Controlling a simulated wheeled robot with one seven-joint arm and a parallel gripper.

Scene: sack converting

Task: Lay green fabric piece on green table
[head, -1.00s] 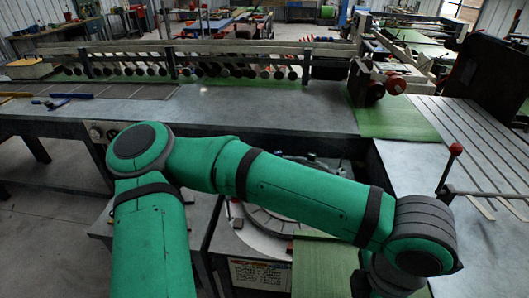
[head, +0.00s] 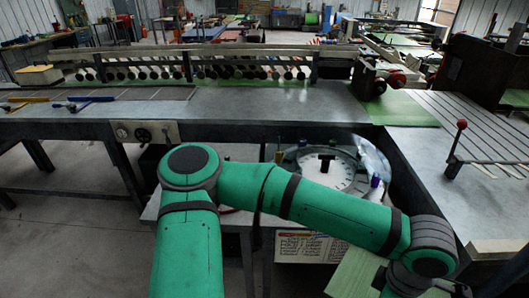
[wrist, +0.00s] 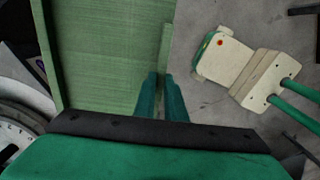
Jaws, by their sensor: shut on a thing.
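The green fabric piece (wrist: 105,50) is a woven, flat sheet with a raised edge, filling the upper left of the wrist view. In the head view, part of it (head: 352,272) shows at the bottom, below my forearm. My gripper (wrist: 160,82) is shut on its right edge, and the piece hangs out over the floor. The fingertips are partly hidden by the fabric. A green sheet (head: 405,112) lies on the grey table at the right in the head view. I cannot tell which surface is the green table.
A long grey worktable (head: 270,105) with a row of rollers runs across the back. A round white dial scale (head: 325,170) stands in the gap before it. A slatted table with a red-knobbed lever (head: 461,125) is at right. A beige pale-green wheeled thing (wrist: 230,60) is on the floor.

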